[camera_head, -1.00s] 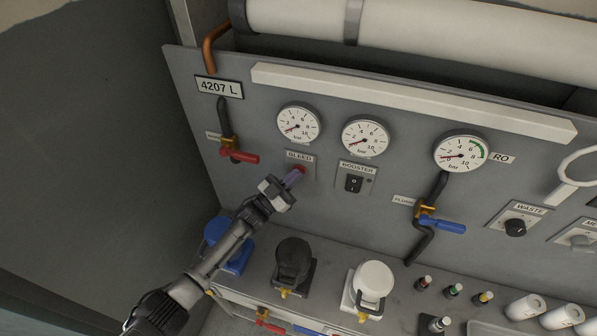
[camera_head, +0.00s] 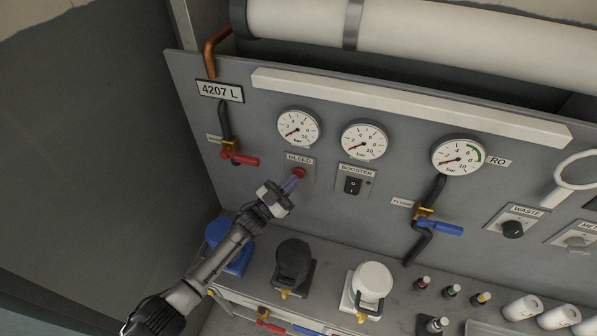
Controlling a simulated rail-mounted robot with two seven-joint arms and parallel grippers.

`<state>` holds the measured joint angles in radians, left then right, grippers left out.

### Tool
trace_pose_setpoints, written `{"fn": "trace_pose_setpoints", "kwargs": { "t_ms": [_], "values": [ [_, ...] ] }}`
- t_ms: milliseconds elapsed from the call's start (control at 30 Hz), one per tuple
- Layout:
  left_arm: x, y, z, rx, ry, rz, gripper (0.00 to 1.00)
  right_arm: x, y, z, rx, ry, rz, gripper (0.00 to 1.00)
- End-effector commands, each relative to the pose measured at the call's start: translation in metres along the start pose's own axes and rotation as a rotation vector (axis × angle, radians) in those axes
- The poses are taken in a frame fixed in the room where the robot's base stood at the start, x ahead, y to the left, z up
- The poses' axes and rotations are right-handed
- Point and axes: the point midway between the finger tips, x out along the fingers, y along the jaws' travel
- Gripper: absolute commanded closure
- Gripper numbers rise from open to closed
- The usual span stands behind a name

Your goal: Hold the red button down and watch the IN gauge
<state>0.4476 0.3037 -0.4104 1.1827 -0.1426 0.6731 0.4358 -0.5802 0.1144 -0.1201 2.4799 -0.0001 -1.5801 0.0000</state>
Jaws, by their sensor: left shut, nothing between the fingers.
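The red button (camera_head: 299,173) sits on the grey panel under the BLEED label. My left gripper (camera_head: 291,184) is shut and empty, with its tips just below and left of the button. A small gap seems to show between them, but I cannot tell for certain whether they touch. Two round bar gauges sit above, a left gauge (camera_head: 298,129) and a middle gauge (camera_head: 364,140). Both needles point lower left, near the low end. I see no IN label on either. My right gripper is not in view.
A BOOSTER switch (camera_head: 353,185) is right of the button. A red-handled valve (camera_head: 239,158) is to the left. An RO gauge (camera_head: 459,157) and a blue-handled valve (camera_head: 438,228) are further right. Blue, black (camera_head: 293,262) and white (camera_head: 371,283) fittings stand below.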

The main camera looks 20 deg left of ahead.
Motion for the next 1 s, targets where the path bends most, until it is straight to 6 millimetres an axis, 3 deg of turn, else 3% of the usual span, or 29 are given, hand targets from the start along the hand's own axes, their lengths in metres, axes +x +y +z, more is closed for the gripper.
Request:
{"fn": "trace_pose_setpoints", "kwargs": {
  "t_ms": [467, 1000],
  "values": [
    [-0.004, 0.003, -0.004, -0.001, -0.001, 0.000, 1.00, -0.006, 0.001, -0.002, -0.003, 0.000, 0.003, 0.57],
    [-0.035, 0.026, -0.027, -0.001, -0.001, 0.001, 1.00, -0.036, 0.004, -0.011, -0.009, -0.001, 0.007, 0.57]
  ]
}}
